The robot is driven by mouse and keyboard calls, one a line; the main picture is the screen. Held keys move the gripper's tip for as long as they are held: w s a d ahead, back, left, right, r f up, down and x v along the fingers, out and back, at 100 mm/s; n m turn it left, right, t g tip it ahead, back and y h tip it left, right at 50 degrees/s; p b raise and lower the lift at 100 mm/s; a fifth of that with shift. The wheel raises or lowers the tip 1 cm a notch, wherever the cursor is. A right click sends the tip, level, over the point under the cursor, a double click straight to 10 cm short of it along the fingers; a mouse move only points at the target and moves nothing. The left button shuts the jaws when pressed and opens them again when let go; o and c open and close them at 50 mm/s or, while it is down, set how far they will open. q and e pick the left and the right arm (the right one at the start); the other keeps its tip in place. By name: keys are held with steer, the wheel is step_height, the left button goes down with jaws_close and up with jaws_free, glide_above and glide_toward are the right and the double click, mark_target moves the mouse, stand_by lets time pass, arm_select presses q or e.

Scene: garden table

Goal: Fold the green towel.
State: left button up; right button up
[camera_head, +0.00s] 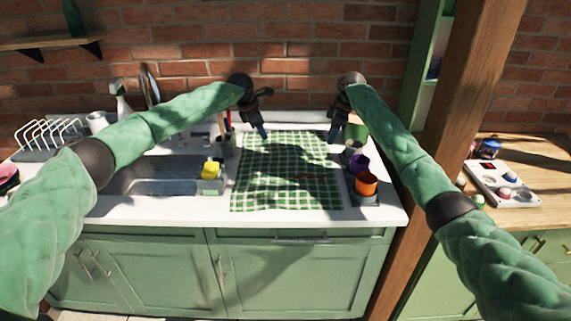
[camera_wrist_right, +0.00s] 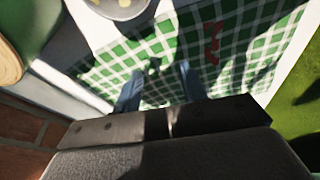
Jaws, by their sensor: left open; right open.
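The green checked towel (camera_head: 285,180) lies spread flat on the white counter, its near edge close to the counter's front. It also fills much of the right wrist view (camera_wrist_right: 240,45), with a small red mark on it. My left gripper (camera_head: 262,134) is open and empty at the towel's far left corner. My right gripper (camera_head: 333,135) is open and empty above the towel's far right corner. In the right wrist view its two fingers (camera_wrist_right: 160,88) stand apart over the towel's edge. I cannot tell whether either gripper touches the cloth.
An orange cup (camera_head: 366,184) and a purple cup (camera_head: 358,163) stand close to the towel's right edge. A yellow sponge (camera_head: 211,169) in a holder and the sink (camera_head: 150,187) are to the left. A brick wall (camera_head: 290,60) rises behind the counter.

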mark_target(243, 163)
arm_select(q)
steer(key=s+a+f+m+g+y, duration=0.1)
steer(key=s+a+f+g+y, duration=0.2)
steer(key=a, duration=0.4)
steer(key=shift+y, duration=0.3)
steer(key=shift+s+f, duration=0.15)
steer(key=shift+f, duration=1.6)
steer(key=shift+s+f, duration=0.1)
steer(key=shift+f, duration=1.65)
arm_select(e)
steer(key=shift+s+f+n+g, duration=0.15)
steer(key=shift+f+n, duration=0.4)
steer(key=shift+f, duration=1.75)
steer(key=shift+s+f+n+g, duration=0.15)
steer(key=shift+f+n, duration=0.4)
steer(key=shift+f, duration=1.75)
arm_select(q)
steer(key=shift+f, duration=0.1)
jaws_close()
arm_select(e)
jaws_close()
arm_select(q)
steer(key=shift+r, duration=0.2)
arm_select(e)
steer(key=shift+w+r, duration=0.1)
steer(key=shift+r, duration=0.05)
